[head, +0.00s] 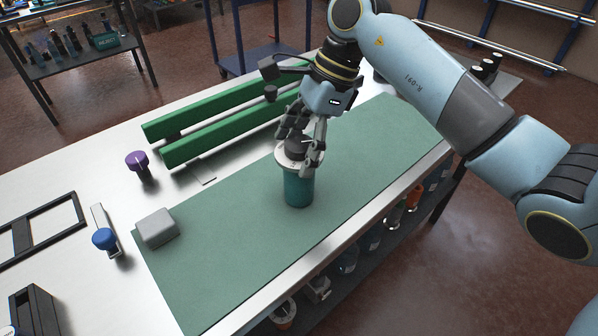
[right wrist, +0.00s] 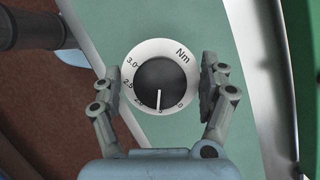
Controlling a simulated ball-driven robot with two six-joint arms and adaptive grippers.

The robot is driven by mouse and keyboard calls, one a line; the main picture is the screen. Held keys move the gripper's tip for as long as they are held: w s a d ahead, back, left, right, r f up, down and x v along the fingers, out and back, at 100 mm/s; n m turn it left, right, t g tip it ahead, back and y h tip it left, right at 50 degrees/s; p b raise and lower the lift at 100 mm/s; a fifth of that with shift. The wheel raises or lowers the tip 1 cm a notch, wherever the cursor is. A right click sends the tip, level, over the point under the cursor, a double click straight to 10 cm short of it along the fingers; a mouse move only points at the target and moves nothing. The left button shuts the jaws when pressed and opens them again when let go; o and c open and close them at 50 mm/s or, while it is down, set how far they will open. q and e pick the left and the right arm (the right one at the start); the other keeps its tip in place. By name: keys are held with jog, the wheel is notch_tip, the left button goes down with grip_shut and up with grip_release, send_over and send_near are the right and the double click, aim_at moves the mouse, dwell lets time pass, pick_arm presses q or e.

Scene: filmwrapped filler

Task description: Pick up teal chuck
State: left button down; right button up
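The teal chuck (head: 298,190) stands upright on the green mat (head: 240,235) near the middle of the bench. Its top has a white dial and black knob, partly hidden by my fingers in the head view. From above, the right wrist view shows the white dial marked "Nm" and the black knob (right wrist: 160,86). My right gripper (head: 303,148) is just above the chuck, pointing down. Its fingers (right wrist: 160,90) are spread on either side of the dial, with small gaps visible. My left gripper is not in view.
Two green rails (head: 222,133) lie behind the mat. A grey block (head: 156,228) is on its left end. A purple-topped item (head: 137,160), a blue-knobbed tool (head: 104,238) and a black frame (head: 38,230) are to the left. The mat around the chuck is clear.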

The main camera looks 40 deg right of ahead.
jog(key=c, duration=0.9)
jog(key=shift+w, duration=0.1)
jog(key=shift+r, duration=0.2)
